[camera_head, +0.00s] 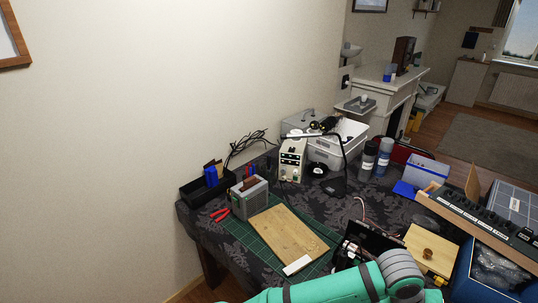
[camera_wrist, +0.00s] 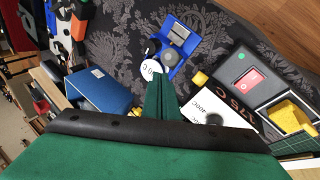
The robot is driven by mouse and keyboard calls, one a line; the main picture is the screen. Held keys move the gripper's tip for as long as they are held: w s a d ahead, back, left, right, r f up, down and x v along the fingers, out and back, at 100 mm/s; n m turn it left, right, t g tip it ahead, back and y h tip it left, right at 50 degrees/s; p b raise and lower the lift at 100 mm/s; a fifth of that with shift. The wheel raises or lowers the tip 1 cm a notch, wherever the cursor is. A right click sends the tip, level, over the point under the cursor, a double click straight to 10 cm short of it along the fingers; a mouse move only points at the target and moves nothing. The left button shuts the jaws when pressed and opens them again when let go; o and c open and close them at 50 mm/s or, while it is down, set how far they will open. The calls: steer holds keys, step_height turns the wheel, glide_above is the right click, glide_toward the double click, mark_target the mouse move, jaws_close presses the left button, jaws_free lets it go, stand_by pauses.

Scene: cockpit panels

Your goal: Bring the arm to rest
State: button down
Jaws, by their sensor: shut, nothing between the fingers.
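My arm (camera_head: 340,287) is teal with a grey joint and reaches across the front edge of the table in the head view. My gripper is not clearly seen there. In the wrist view, the green tapering fingers of my gripper (camera_wrist: 163,98) are together and shut, with nothing seen between them. They point at the dark patterned cloth, over a blue holder (camera_wrist: 176,45) and a white round label. A large green part with a black edge fills the bottom of that view and hides what lies below.
The table holds a wooden board (camera_head: 288,239) on a green cutting mat, a grey bin (camera_head: 249,198), a soldering station (camera_head: 291,160), and a blue crate (camera_head: 462,285) at the right. Cards marked with temperatures and a red switch (camera_wrist: 246,79) show in the wrist view. Bare cloth lies mid-table.

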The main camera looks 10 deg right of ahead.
steer(key=d+r+n+t+h, duration=0.2)
steer(key=d+r+t+h, duration=0.1)
steer(key=d+r+h, duration=0.7)
steer(key=w+a+f+n+t+y, duration=0.1)
steer(key=w+a+f+n+t, duration=0.1)
steer(key=w+a+n+t, duration=0.35)
steer(key=w+a+f+n+t+y, duration=0.1)
steer(key=w+a+f+n+t, duration=0.1)
steer(key=a+t, duration=0.55)
steer(key=s+a+f+n+y, duration=0.15)
steer(key=a+f+y, duration=0.25)
steer(key=a, duration=0.4)
steer(key=s+a+f+n+y, duration=0.1)
steer(key=s+a+f+y, duration=0.25)
steer(key=a, duration=0.35)
steer(key=s+a+f+m+y, duration=0.2)
steer(key=s+a+m+y, duration=0.1)
steer(key=s+a, duration=0.7)
steer(key=s+a+f+m+y, duration=0.2)
steer(key=s+a+m+y, duration=0.1)
steer(key=s+a, duration=0.6)
steer(key=a, duration=0.3)
steer(key=shift+s+a+f+m, duration=0.15)
steer(key=shift+s+f+m, duration=0.1)
steer(key=shift+s+m, duration=0.15)
